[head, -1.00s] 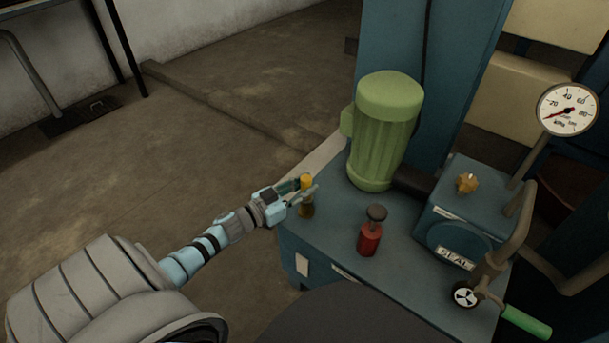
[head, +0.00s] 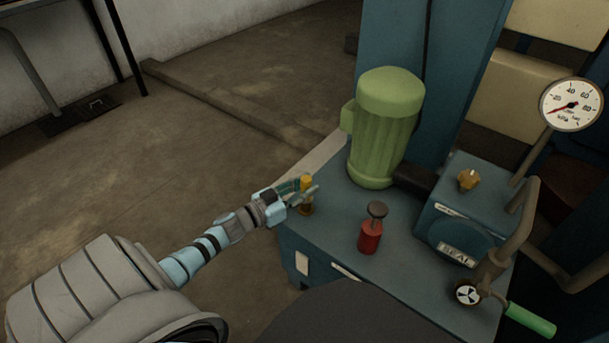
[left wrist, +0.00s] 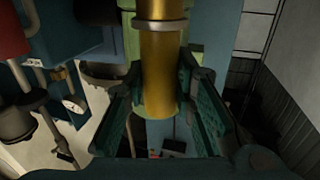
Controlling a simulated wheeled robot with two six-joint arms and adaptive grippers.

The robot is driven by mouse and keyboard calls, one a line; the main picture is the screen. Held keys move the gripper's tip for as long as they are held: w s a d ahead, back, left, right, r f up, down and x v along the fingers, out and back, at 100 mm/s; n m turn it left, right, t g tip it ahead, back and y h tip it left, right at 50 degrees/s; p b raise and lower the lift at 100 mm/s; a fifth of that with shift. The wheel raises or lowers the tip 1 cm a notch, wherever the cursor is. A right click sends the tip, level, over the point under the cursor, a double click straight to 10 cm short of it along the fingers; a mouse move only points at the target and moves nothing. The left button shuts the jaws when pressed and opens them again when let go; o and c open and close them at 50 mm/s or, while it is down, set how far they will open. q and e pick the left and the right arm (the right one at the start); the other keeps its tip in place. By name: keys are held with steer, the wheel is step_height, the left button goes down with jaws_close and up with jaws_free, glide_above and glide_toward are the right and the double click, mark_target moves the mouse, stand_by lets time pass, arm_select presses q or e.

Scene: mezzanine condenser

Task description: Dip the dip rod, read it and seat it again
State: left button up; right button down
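The dip rod (head: 306,184) has a yellow cylindrical grip and stands upright at the left edge of the blue bench top, above a short brass-coloured collar (head: 306,210). My left gripper (head: 308,187) reaches in from the left with one finger on each side of the grip. My right gripper is in neither view.
A green motor (head: 386,130) stands behind the rod. A red can with a dark knob (head: 370,236) stands to its right. Further right are a blue pump housing (head: 462,212), a dial gauge (head: 571,104) and a green-handled valve (head: 530,320). Open floor lies left.

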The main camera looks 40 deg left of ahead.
arm_select(q)
steer(key=o, duration=0.3)
steer(key=shift+o, duration=0.5)
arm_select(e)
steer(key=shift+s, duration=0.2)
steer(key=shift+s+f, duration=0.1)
arm_select(q)
steer(key=v, duration=1.2)
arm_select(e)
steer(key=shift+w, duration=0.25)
arm_select(q)
steer(key=shift+f, duration=0.15)
